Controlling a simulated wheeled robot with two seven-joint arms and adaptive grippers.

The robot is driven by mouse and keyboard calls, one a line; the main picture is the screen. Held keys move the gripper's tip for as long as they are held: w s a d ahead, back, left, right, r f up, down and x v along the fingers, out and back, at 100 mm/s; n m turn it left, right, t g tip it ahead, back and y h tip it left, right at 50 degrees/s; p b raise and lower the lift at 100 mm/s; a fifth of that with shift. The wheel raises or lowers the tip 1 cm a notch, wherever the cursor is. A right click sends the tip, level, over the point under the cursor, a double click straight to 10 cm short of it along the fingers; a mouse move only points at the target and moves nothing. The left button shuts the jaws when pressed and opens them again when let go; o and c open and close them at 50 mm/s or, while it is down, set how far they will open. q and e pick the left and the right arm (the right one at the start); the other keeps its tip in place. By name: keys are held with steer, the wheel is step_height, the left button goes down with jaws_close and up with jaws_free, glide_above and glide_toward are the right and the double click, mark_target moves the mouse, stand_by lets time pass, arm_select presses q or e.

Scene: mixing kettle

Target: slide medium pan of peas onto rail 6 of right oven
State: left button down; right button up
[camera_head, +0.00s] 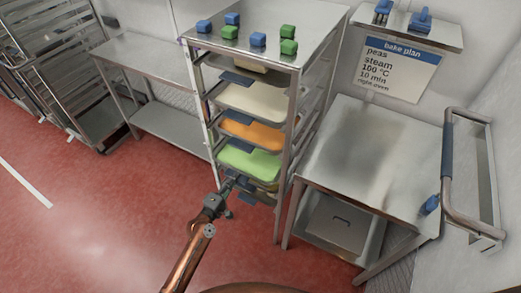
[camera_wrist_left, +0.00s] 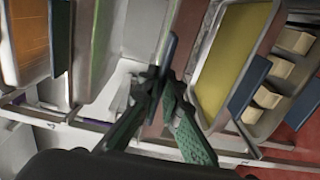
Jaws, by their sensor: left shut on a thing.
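The pan of peas (camera_head: 250,160) is a steel pan with a bright green filling, in the lower part of the rack, below the orange pan (camera_head: 253,132). My left gripper (camera_head: 230,184) is at the front of the pan of peas, low on the rack. In the left wrist view its green fingers (camera_wrist_left: 165,82) are closed on a narrow blue tab (camera_wrist_left: 171,50), which appears to be the pan's front handle. My right gripper is not in view. The oven's rails cannot be seen.
The rack (camera_head: 292,130) also holds a cream pan (camera_head: 256,102) and a yellow pan (camera_wrist_left: 228,55). Blue and green blocks stand on its top. A steel table (camera_head: 365,145) stands right of it, near a large handle (camera_head: 447,160). Red floor in front is clear.

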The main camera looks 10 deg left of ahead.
arm_select(q)
steer(key=shift+v, duration=1.9)
steer(key=c, duration=2.1)
jaws_free()
steer(key=shift+o, duration=0.7)
steer(key=shift+s+f, duration=0.1)
steer(key=shift+f, duration=0.25)
steer(key=o, duration=0.4)
steer(key=shift+r, duration=0.2)
steer(key=shift+r, duration=0.1)
steer(key=shift+v, duration=3.4)
